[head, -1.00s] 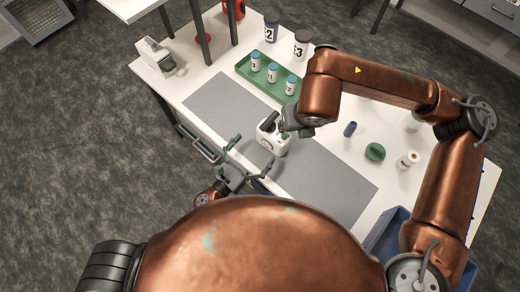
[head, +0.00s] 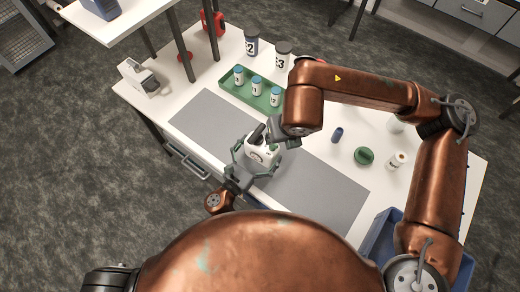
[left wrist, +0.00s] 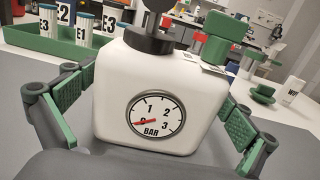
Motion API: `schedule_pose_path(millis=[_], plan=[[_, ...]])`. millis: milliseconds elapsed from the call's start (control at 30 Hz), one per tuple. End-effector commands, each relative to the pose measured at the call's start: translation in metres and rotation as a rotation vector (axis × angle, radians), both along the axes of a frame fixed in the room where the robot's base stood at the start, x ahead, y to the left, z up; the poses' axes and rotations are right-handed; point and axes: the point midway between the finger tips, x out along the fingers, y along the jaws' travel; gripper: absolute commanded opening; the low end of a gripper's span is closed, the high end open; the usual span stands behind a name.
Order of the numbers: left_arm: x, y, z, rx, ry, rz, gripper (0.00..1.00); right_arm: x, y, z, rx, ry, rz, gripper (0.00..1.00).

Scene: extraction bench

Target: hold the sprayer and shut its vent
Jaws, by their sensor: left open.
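The sprayer (head: 262,155) is a white tank standing upright on the grey mat. In the left wrist view the sprayer (left wrist: 150,90) shows a round BAR gauge (left wrist: 156,115), its red needle near 0, and a black neck and pump on top. A green block (left wrist: 227,38) sits at its top right; I cannot tell whether it is a vent part or a finger pad. Small red parts show behind. My left gripper (head: 259,162) is open, its green-padded fingers on either side of the tank, with visible gaps. My right gripper (head: 279,139) is at the tank's top right; its fingers are mostly hidden.
A green tray (head: 240,97) with several vials lies behind. Jars E2 (head: 251,42) and E3 (head: 282,54) stand beyond it. A blue vial (head: 337,135), green lid (head: 364,156) and white bottle (head: 397,160) stand to the right. The mat's right part is clear.

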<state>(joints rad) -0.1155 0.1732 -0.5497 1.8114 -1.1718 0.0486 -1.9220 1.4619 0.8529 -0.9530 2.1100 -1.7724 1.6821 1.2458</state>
Motion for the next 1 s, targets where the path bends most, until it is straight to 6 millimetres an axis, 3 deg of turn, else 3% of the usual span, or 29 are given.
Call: schedule_pose_path(millis=[100, 700, 1000], plan=[[-0.0001, 0.0002, -0.0001, 0.0, 0.0, 0.0, 0.99, 0.0, 0.0, 0.0, 0.0, 0.0, 0.0, 0.29], [-0.0002, 0.0005, -0.0001, 0.0, 0.0, 0.001, 0.58, 0.0, 0.0, 0.0, 0.0, 0.0, 0.0, 0.29], [-0.0001, 0.0006, -0.0001, 0.0, 0.0, 0.001, 0.58, 0.0, 0.0, 0.0, 0.0, 0.0, 0.0, 0.29]])
